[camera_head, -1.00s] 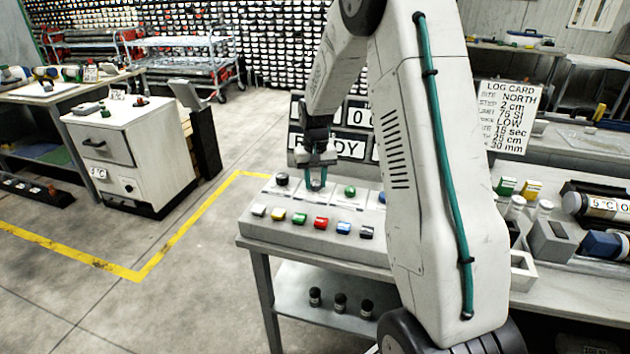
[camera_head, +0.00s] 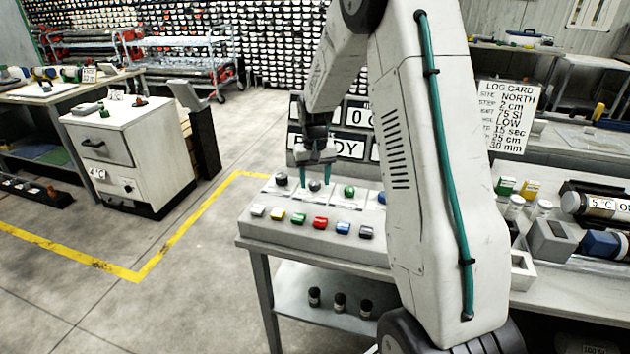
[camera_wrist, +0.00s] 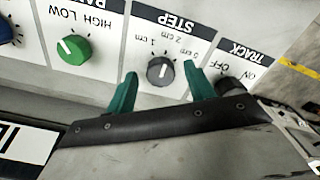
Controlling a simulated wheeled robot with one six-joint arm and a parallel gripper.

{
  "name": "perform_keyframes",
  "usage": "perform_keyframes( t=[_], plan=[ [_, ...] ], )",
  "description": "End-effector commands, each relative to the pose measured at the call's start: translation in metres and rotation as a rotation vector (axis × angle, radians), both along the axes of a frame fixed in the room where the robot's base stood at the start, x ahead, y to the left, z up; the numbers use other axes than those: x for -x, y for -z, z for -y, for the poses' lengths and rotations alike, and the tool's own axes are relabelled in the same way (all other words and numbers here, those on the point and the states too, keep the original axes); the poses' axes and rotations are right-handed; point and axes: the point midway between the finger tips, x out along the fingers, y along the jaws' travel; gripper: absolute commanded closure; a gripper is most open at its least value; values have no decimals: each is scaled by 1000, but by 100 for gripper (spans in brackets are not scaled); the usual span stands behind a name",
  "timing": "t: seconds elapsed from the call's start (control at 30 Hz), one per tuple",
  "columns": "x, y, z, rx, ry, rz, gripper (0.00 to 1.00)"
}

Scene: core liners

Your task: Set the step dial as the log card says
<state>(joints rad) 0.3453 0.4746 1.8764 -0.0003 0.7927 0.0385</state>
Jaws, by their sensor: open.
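The grey step dial (camera_wrist: 160,71) sits under the STEP label, with 1 cm, 2 cm and 5 cm marks seen upside down in the wrist view. Its exact pointer setting is hard to tell. It also shows in the head view (camera_head: 315,186). My gripper (camera_head: 316,178) is open above the console, and its teal fingers stand apart on either side of the dial in the wrist view (camera_wrist: 160,76). No contact is clear. The log card (camera_head: 509,118) stands at the right; its STEP line reads 2 cm.
The track dial (camera_wrist: 230,86) and green high/low dial (camera_wrist: 74,49) flank the step dial. Coloured buttons, including a red one (camera_head: 320,222), line the console front (camera_head: 290,236). A white cabinet (camera_head: 130,155) stands left, beyond open floor.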

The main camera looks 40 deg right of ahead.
Motion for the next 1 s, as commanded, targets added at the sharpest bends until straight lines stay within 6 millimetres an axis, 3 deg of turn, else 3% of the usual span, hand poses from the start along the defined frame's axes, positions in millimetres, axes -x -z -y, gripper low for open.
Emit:
perform_keyframes(
  t=[0.2,0.4,1.0],
  plan=[
    [0,-39,1,2,1,5,47],
    [0,-65,1,1,1,3,47],
    [1,-71,1,0,1,1,47]
  ],
)
